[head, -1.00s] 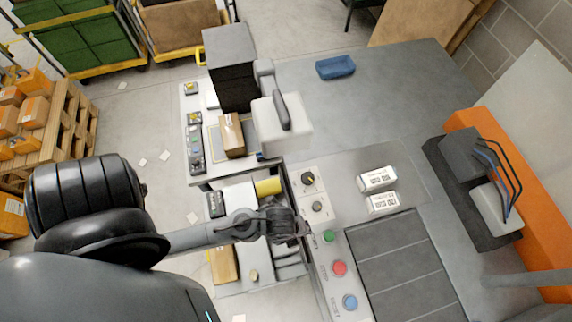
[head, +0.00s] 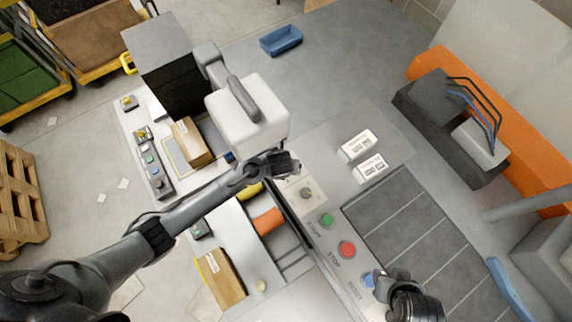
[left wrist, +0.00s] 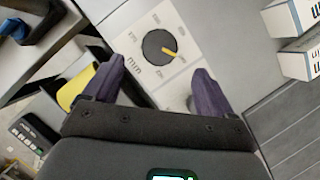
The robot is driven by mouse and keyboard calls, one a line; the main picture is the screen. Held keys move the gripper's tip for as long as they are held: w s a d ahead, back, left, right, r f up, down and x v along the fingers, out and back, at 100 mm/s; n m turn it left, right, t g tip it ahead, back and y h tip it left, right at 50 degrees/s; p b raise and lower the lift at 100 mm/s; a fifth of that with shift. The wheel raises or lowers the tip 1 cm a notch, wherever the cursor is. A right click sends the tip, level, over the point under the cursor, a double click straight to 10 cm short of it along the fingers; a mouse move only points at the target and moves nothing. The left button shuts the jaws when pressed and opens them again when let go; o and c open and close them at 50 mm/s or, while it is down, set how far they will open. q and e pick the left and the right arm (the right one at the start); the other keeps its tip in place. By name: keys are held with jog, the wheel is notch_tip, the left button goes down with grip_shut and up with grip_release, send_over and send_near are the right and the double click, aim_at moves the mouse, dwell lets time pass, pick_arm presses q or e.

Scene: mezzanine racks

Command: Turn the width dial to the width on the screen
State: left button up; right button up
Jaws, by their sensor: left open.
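The width dial (left wrist: 160,45), a dark round knob with a yellow pointer, sits on a white plate marked "mm" in the left wrist view. Its pointer aims to the lower right of that picture. My left gripper (left wrist: 158,86) is open, its two dark purple fingers apart just short of the dial, with nothing between them. In the head view my left gripper (head: 284,164) covers the dial; a smaller knob (head: 306,194) shows beside it. My right gripper (head: 392,284) is near the blue button; its jaws are unclear. I see no readable width on any screen.
Green (head: 326,220), red (head: 347,249) and blue (head: 369,279) buttons line the panel below the knobs. Two white boxes (head: 357,145) lie to the right. A white machine head (head: 250,110) stands close above my left gripper. A blue tray (head: 281,40) lies farther back.

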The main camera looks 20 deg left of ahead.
pick_arm(q)
jog(key=x, duration=0.7)
jog(key=shift+f+b, duration=0.35)
jog(key=c, duration=1)
jog(key=shift+w, duration=0.1)
jog(key=shift+c, duration=0.2)
